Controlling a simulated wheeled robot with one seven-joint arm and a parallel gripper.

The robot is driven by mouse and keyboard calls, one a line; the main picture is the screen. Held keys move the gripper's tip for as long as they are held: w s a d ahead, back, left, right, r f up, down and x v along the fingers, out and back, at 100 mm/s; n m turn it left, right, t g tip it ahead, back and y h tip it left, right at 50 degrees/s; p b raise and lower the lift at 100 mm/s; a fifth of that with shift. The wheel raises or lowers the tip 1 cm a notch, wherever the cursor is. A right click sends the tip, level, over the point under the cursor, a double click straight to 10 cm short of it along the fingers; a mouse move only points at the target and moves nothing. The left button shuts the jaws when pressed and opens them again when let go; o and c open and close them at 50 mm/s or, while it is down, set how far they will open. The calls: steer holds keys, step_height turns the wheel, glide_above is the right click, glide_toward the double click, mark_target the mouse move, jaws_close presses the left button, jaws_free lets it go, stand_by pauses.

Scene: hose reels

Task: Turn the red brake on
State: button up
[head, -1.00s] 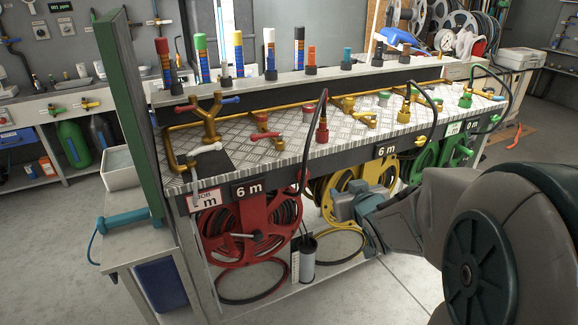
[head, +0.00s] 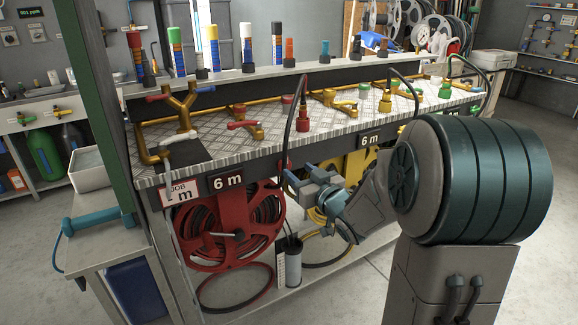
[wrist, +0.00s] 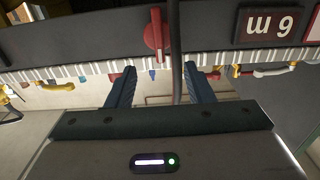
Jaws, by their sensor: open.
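The red brake (wrist: 153,36) shows in the wrist view as a red disc with a narrow lever on the dark front panel of the bench. The lever lies along the picture's vertical, its end at the bench's ribbed edge. In the head view my gripper hides most of that spot. My gripper (wrist: 162,82) is open and empty, its two blue fingers pointing at the panel, with the brake between their lines and apart from them. In the head view my gripper (head: 297,179) is in front of the bench, right of the red reel (head: 228,225).
A black hose (wrist: 177,55) hangs close beside the brake and crosses the space between my fingers' lines. The yellow reel (head: 362,170) is behind my wrist.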

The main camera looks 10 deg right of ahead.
mark_target(287, 161)
steer(key=x, duration=0.6)
steer(key=shift+c, duration=0.2)
